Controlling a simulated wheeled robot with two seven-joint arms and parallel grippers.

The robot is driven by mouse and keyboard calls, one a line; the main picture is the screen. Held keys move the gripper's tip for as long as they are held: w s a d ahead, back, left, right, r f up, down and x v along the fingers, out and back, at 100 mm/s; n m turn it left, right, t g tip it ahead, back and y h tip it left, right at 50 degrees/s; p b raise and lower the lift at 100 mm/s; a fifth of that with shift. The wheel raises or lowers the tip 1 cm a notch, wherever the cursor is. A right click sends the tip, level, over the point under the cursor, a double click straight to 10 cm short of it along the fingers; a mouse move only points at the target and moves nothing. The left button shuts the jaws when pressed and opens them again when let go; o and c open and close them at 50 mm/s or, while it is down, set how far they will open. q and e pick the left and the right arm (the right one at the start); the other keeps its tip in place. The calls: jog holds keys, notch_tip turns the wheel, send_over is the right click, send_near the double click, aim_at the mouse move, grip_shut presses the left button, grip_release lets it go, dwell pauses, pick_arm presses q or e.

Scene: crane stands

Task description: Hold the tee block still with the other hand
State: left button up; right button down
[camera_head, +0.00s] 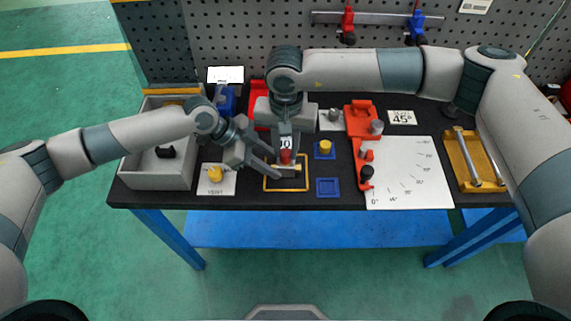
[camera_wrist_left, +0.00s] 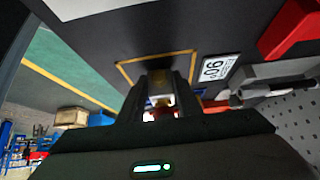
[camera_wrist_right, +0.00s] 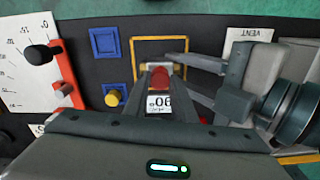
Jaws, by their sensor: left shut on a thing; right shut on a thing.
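The tee block (camera_head: 290,167) shows only as a small brass-coloured piece inside the yellow outlined square (camera_head: 286,190) at the table's front. It is mostly hidden by my fingers. My left gripper (camera_head: 273,167) comes in from the left and is shut on it; the left wrist view shows a pale and brass piece (camera_wrist_left: 162,98) between the fingers. My right gripper (camera_head: 286,152) points down from above and is shut on a red part (camera_head: 286,158), which shows as a round red top in the right wrist view (camera_wrist_right: 161,76). I cannot tell how the two parts join.
A yellow knob (camera_head: 325,147) stands on a blue square to the right, with an empty blue square (camera_head: 328,187) in front. A red fixture (camera_head: 363,140) and a white angle sheet (camera_head: 410,170) lie farther right. A grey bin (camera_head: 150,172) and a yellow-knobbed card (camera_head: 216,182) are left.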

jog(key=shift+r, duration=0.1)
jog(key=n, duration=0.4)
jog(key=shift+n, duration=0.4)
jog(key=shift+n, duration=0.4)
jog(key=n, duration=0.3)
jog(key=shift+r, duration=0.1)
jog(key=shift+r, duration=0.1)
jog(key=shift+r, duration=1.8)
